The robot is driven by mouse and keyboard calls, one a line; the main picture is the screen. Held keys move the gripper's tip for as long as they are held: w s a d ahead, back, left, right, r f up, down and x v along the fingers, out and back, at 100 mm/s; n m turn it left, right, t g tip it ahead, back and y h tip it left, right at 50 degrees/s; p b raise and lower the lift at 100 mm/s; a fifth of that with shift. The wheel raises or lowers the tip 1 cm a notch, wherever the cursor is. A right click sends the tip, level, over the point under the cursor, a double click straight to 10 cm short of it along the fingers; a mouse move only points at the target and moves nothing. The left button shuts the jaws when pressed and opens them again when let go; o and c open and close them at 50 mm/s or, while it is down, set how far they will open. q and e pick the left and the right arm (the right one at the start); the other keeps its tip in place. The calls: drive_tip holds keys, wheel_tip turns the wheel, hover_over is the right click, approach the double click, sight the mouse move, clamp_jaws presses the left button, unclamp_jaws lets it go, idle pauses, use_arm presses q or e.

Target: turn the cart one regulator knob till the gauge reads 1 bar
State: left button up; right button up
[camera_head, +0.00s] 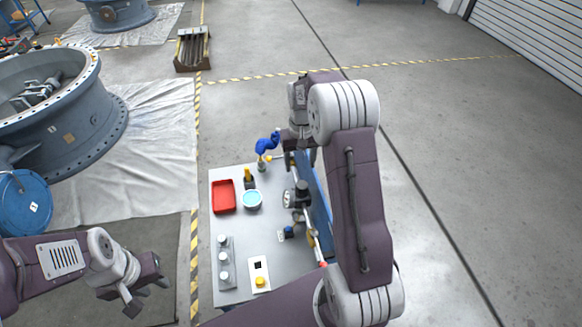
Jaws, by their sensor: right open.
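The cart (222,283) has a grey top and stands below me. A small round gauge (288,199) with a dark rim sits at its right side, by an upright blue panel (318,205). Its reading is too small to make out. A small blue knob (288,231) is just below the gauge in the picture; I cannot tell if it is the regulator knob. My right gripper (300,158) points down, open, above the gauge in the picture and close to the blue panel. My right arm hides the cart's right part. My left gripper (147,294) is open and empty, left of the cart.
On the cart are a red tray (224,196), a turquoise-topped round dish (252,199), a blue item (267,143), several white-capped pieces (223,257) and a yellow button box (260,281). Large valve bodies (60,130) and a blue drum (24,203) stand left. The floor at right is clear.

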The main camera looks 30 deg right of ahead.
sight(302, 185)
drive_tip(key=s+p, duration=0.1)
drive_tip(key=s, duration=0.1)
drive_tip(key=s+f, duration=0.1)
drive_tip(key=shift+s+a+f+p, duration=0.1)
drive_tip(key=shift+s+f+p, duration=0.1)
drive_tip(key=shift+s+p, duration=0.2)
drive_tip(key=f, duration=0.2)
drive_tip(key=w+f+p, duration=0.1)
drive_tip(key=f, duration=0.1)
drive_tip(key=w+f+p, duration=0.1)
drive_tip(key=f, duration=0.1)
drive_tip(key=shift+w+f, duration=0.2)
drive_tip(key=shift+f, duration=0.35)
drive_tip(key=shift+s+r, duration=0.2)
drive_tip(key=shift+s, duration=0.3)
drive_tip(key=shift+s+r, duration=0.1)
drive_tip(key=shift+s, duration=0.1)
drive_tip(key=shift+c, duration=1.2)
use_arm(q)
drive_tip(key=r, duration=0.1)
drive_tip(key=s+r, duration=0.2)
drive_tip(key=r, duration=0.1)
drive_tip(key=shift+s+r, duration=0.1)
drive_tip(key=shift+s, duration=0.15)
use_arm(e)
drive_tip(key=shift+w, duration=0.2)
clamp_jaws()
